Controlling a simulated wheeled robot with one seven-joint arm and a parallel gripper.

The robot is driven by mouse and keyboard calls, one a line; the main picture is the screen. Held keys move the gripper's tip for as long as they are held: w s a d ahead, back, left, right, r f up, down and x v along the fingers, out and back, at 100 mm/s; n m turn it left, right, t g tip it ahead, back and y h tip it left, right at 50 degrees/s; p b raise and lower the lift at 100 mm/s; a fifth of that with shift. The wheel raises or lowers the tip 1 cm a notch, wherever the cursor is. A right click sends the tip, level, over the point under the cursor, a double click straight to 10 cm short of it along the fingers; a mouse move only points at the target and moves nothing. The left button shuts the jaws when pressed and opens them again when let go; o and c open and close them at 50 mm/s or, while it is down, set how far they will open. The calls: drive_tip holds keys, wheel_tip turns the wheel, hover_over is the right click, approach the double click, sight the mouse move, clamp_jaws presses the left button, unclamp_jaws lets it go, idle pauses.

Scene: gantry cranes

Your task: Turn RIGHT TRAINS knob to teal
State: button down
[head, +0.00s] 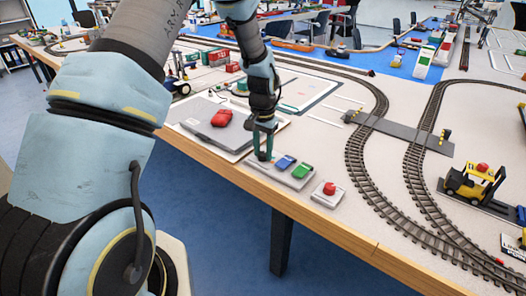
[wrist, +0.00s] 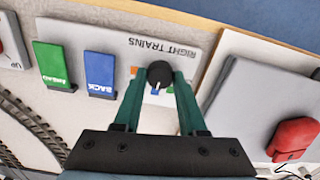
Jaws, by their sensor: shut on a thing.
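The RIGHT TRAINS knob (wrist: 160,73) is a round black knob on a light grey panel (wrist: 125,38), whose lettering appears upside down in the wrist view. A white pointer line on the knob points toward the bottom of that picture. Small orange, green and blue marks show around the knob; I cannot make out a clear teal mark, and the fingers hide part of this area. My gripper (wrist: 160,79) has its two green fingers shut on the knob, one on each side. In the head view my gripper (head: 263,153) reaches down to the left end of the panel (head: 294,180), hiding the knob.
On the same panel are a blue BACK switch (wrist: 100,73) and a green AHEAD switch (wrist: 54,65). A red button (head: 329,189) stands to the right. A grey box (head: 197,121) with a red object (head: 221,118) lies left. Tracks (head: 367,180) run beyond.

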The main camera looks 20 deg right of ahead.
sight(263, 154)
drive_tip(key=m, duration=0.3)
drive_tip(key=shift+m, duration=0.3)
drive_tip(key=shift+m+p, duration=0.4)
drive_tip(key=shift+m, duration=1.3)
drive_tip(key=shift+c, duration=2.3)
unclamp_jaws()
drive_tip(key=shift+r, duration=0.1)
wheel_tip(263, 154, up, 11)
drive_tip(key=b, duration=0.2)
drive_tip(key=shift+f, duration=0.2)
